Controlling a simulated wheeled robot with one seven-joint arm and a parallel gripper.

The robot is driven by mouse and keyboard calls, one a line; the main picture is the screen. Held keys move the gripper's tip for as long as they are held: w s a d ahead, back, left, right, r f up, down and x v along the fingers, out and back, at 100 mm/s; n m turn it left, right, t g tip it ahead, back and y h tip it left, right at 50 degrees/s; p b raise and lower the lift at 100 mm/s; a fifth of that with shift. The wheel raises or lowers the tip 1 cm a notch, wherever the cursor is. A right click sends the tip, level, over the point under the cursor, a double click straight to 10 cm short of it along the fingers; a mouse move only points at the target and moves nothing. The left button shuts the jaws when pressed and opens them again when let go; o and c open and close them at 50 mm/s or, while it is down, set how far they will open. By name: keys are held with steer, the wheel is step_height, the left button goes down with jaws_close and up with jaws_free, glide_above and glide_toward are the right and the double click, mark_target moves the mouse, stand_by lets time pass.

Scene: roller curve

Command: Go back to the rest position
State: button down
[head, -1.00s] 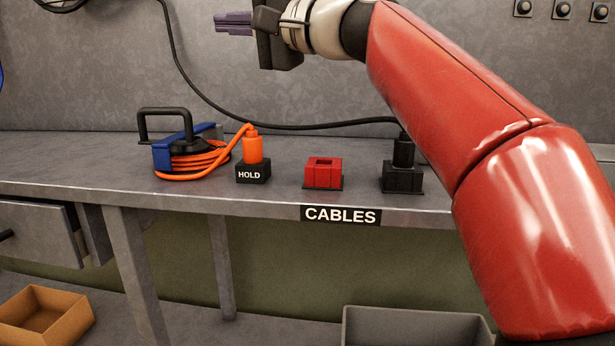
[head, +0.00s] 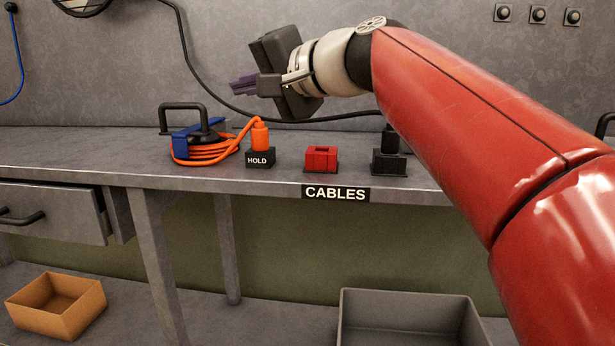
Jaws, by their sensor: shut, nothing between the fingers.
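My gripper (head: 244,86) is at the end of my red arm, in the upper middle of the head view. Its purple fingers are together, point left and hold nothing. It hangs in the air above the bench (head: 110,150), in front of the grey back wall, clear of the things on the bench.
On the bench stand a blue cable reel (head: 195,140) with orange cable, its orange plug (head: 260,135) in the HOLD block (head: 260,158), a red socket (head: 321,159) and a black plug (head: 390,140) in a black socket. Below are a tan box (head: 58,305) and a grey bin (head: 410,310).

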steer(key=s+d+f+g+h, duration=0.1)
steer(key=s+d+f+h, duration=0.3)
steer(key=s+d+f, duration=0.3)
steer(key=s+d+f+n+g+h, duration=0.1)
steer(key=s+d+f+h, duration=0.3)
steer(key=f, duration=1.4)
steer(key=s+d+f+n+g+h+p, duration=0.1)
steer(key=s+d+f+h, duration=0.4)
steer(key=s+d+f, duration=0.5)
steer(key=d+f, duration=0.3)
steer(key=shift+g, duration=0.3)
